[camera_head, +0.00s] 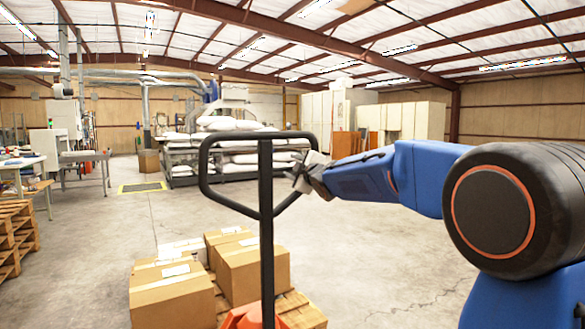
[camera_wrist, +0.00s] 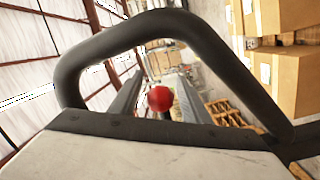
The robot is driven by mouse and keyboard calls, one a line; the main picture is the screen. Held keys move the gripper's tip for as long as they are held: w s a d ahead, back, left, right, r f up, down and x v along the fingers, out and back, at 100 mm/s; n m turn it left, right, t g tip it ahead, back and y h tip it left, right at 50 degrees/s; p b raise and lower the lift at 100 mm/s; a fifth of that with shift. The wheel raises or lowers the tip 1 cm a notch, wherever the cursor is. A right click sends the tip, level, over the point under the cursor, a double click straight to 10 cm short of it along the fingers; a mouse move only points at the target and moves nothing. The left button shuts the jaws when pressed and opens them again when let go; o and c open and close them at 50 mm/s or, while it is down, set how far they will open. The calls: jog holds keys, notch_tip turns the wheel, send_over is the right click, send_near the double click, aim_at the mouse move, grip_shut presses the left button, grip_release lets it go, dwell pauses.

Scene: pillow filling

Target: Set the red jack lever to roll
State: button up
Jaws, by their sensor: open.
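The red knob of the jack lever (camera_wrist: 160,98) shows in the wrist view, between my two grey fingers and inside the handle loop. Its lever stem is mostly hidden, so I cannot tell its setting. The black handle loop (camera_head: 203,178) stands upright on its shaft in the head view, and it arches across the wrist view (camera_wrist: 155,24). My gripper (camera_head: 299,178) is at the right side of the loop. In the wrist view my gripper (camera_wrist: 158,88) is open, with its fingers on either side of the knob. I cannot tell whether they touch it. The red lever is not visible in the head view.
Cardboard boxes (camera_head: 172,297) sit on a wooden pallet (camera_head: 300,312) beyond the handle, near the jack's orange-red body (camera_head: 243,318). Stacked pallets (camera_head: 14,238) stand at the left. A rack with white sacks (camera_head: 180,170) is farther back. The concrete floor at the right is clear.

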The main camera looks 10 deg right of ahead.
jog(key=s+d, duration=0.3)
jog(key=s, duration=1.3)
jog(key=shift+s+d+f, duration=0.15)
jog(key=shift+s, duration=0.25)
jog(key=s+d+f+m+g+h, duration=0.3)
jog(key=s+d+f+m, duration=0.15)
jog(key=s+f, duration=0.5)
jog(key=s+d+f+m+g+h, duration=0.25)
jog(key=s+f+m, duration=0.35)
jog(key=s+f, duration=0.3)
jog(key=s+a+f+m+g, duration=0.1)
jog(key=s+f+g, duration=0.1)
jog(key=s+f, duration=0.3)
jog(key=s+a+f+m+g+y, duration=0.1)
jog(key=s+f, duration=0.4)
jog(key=s, duration=0.5)
jog(key=s+a+f+m+g+y, duration=0.1)
jog(key=s+f+g, duration=0.3)
jog(key=s, duration=0.4)
jog(key=shift+a+f+m, duration=0.3)
jog(key=shift+f+m, duration=0.25)
jog(key=shift+m, duration=0.3)
jog(key=shift+g, duration=0.25)
